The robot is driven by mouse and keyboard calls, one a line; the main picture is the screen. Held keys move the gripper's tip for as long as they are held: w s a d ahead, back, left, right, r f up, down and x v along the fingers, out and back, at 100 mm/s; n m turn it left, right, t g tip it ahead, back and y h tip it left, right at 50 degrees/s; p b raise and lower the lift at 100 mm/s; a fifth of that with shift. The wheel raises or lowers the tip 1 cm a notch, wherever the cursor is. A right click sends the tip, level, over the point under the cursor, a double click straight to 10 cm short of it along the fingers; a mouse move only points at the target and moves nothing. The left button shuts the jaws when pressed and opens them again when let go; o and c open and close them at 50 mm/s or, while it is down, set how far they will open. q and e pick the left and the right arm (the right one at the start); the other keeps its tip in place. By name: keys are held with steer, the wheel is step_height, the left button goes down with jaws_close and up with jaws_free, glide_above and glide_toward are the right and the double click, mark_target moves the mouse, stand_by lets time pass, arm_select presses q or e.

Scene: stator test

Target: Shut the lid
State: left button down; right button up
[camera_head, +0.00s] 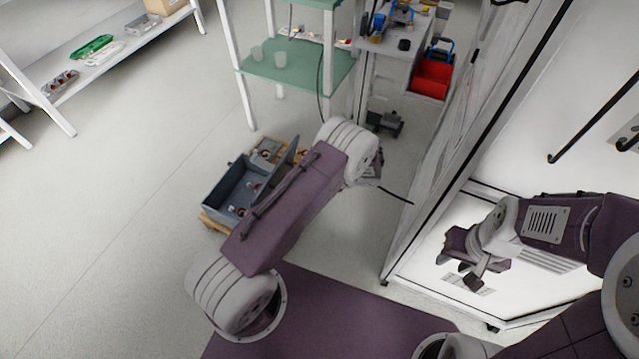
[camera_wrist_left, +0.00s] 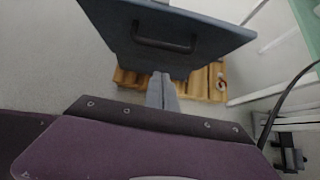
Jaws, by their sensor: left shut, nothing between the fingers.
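A grey-blue box (camera_head: 226,188) stands open on a wooden pallet (camera_head: 212,222), with small parts inside. Its lid (camera_head: 284,166) stands raised on the box's right side, partly hidden by my left arm. In the left wrist view the lid (camera_wrist_left: 205,50) shows as a dark panel with a black handle (camera_wrist_left: 160,42). My left gripper (camera_wrist_left: 162,82) is shut and empty, with its fingertips just below the panel's lower edge; I cannot tell whether they touch it. My right gripper (camera_head: 468,264) is far right, away from the box; its finger gap is unclear.
A glass-walled enclosure (camera_head: 440,150) stands on the right, with my right gripper over its bright floor. A green shelf table (camera_head: 300,68) stands behind the box. A white bench (camera_head: 130,45) holds parts at the back left. A red bin (camera_head: 430,78) is at the back. Floor left of the box is clear.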

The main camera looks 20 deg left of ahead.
arm_select(q)
steer(key=a, duration=0.3)
steer(key=a+b, duration=0.1)
steer(key=a, duration=0.1)
steer(key=shift+w+f, duration=0.25)
steer(key=shift+f, duration=0.1)
